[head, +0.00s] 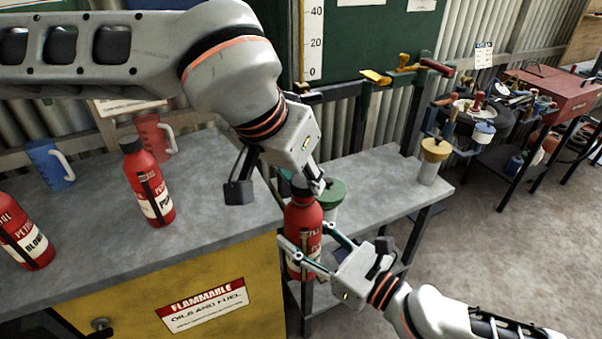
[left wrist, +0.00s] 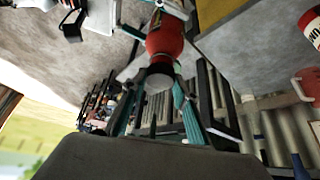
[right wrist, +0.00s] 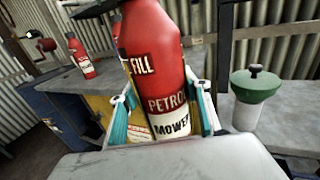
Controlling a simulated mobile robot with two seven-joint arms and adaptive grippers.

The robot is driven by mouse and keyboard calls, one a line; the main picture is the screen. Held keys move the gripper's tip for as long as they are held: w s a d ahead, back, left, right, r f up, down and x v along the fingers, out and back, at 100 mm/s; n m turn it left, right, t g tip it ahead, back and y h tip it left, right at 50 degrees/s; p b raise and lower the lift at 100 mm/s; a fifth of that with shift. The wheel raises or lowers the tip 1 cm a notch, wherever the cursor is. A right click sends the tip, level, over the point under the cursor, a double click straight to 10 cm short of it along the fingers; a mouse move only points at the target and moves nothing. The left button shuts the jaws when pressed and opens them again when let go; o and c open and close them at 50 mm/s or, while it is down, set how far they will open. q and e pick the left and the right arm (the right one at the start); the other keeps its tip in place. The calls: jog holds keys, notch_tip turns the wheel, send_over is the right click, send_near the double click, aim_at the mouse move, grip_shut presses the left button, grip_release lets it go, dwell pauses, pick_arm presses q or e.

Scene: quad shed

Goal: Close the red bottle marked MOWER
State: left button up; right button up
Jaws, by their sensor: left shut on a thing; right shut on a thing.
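The red MOWER bottle (head: 304,216) is upright in front of the benches, between my two grippers. Its PETROL and MOWER lettering shows in the right wrist view (right wrist: 168,100). My right gripper (head: 306,245) is shut around the bottle's lower body, one finger on each side. My left gripper (head: 308,182) reaches down from above and is shut on the dark cap at the bottle's top. The cap (left wrist: 160,76) shows between its fingers in the left wrist view. Whether the cap is fully seated on the neck cannot be told. The bottle's top is out of the right wrist view.
Other red bottles, one marked BLOWER (head: 24,236) and another (head: 148,182), stand on the grey bench (head: 205,215). Blue (head: 48,164) and red (head: 156,137) jugs stand behind. A green-topped jar (head: 331,197) is close behind the held bottle; a yellow-topped jar (head: 433,158) stands farther right.

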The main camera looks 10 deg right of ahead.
pick_arm(q)
jog(key=shift+f, duration=0.5)
dwell(0.3)
jog(key=shift+w+a+m+g+h, duration=0.1)
jog(key=shift+m+g+h, duration=0.25)
jog(key=shift+m, duration=0.5)
jog(key=shift+a+m+g+h, duration=0.1)
jog(key=shift+m+g+h, duration=0.2)
jog(key=shift+m, duration=0.55)
jog(key=shift+d, duration=0.1)
jog(key=o, duration=0.7)
jog(key=shift+c, duration=0.2)
